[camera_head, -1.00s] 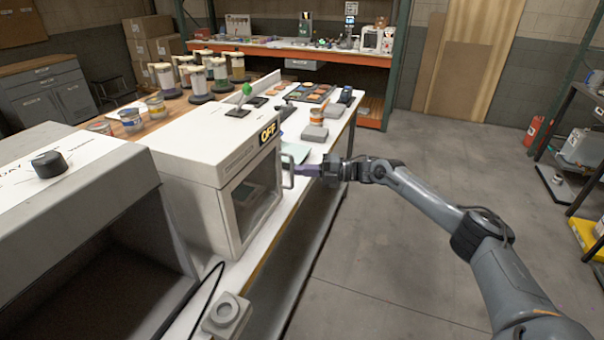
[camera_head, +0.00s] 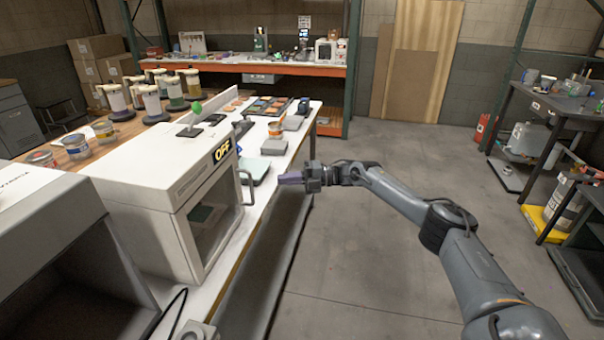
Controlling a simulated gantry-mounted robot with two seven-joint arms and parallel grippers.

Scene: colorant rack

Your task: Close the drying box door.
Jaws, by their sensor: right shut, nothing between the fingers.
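The drying box (camera_head: 150,190) is a white box on the long white table, with a black "OFF" display (camera_head: 222,151) and a green-topped lever on top. Its windowed door (camera_head: 215,222) faces right and lies flush against the box front, appearing shut. The door's handle (camera_head: 249,188) sticks out at the door's far edge. My right gripper (camera_head: 290,178) is to the right of the handle, apart from it, with its fingers together and empty, pointing left. My left gripper is out of view.
A grey box with a dark open front (camera_head: 70,270) stands at the near left. Small grey blocks (camera_head: 274,146) and a tray lie on the table beyond the drying box. Open floor (camera_head: 400,270) lies to the right, with shelving (camera_head: 560,120) at the far right.

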